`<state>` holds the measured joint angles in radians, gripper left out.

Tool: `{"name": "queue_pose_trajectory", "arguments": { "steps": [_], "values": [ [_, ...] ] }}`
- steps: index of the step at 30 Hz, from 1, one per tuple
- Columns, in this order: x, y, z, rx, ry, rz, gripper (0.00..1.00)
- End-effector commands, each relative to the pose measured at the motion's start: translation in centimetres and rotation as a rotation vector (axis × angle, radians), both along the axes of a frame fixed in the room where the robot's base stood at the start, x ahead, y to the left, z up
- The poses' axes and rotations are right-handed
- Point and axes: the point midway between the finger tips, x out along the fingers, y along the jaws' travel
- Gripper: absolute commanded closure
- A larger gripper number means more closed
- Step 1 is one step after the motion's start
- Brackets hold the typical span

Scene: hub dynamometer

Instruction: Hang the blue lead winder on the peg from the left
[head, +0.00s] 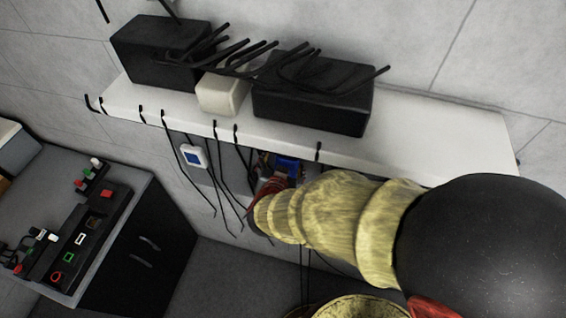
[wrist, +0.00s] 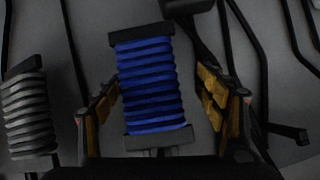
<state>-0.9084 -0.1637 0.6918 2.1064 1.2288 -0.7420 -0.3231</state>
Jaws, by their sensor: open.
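The blue lead winder (wrist: 150,85) is upright in the wrist view, with dark end plates and blue lead wound around it. My gripper (wrist: 160,92) is open, with one finger on each side of the winder; gaps show beside it. In the head view the blue winder (head: 288,164) is partly seen below the white shelf (head: 440,135), behind my arm, which hides most of my gripper. Several dark pegs, one of them a black peg (head: 318,150), stick out along the shelf's front edge. I cannot tell which one is the task's peg.
A grey winder (wrist: 28,112) stands left of my gripper. Black boxes (head: 315,95), a cream block (head: 222,94) and black rods crowd the shelf top. A white-and-blue device (head: 193,156) and dark leads hang below. A bench (head: 140,190) with switches is at left.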

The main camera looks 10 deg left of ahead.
Motion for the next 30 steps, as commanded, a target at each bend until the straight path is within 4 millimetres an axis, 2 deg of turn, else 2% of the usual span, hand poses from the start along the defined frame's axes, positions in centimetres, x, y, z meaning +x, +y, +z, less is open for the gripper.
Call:
{"name": "queue_pose_trajectory", "arguments": {
  "steps": [5, 8, 21, 30],
  "values": [
    [-0.3, 0.0, 0.2, 0.001, 0.001, 0.001, 0.28],
    [-1.2, 0.1, 0.8, 0.002, -0.002, 0.002, 0.28],
    [-8.3, -0.3, 5.3, 0.002, -0.001, 0.005, 0.28],
    [-10.1, -0.5, 6.4, 0.001, 0.000, 0.001, 0.28]
  ]
}}
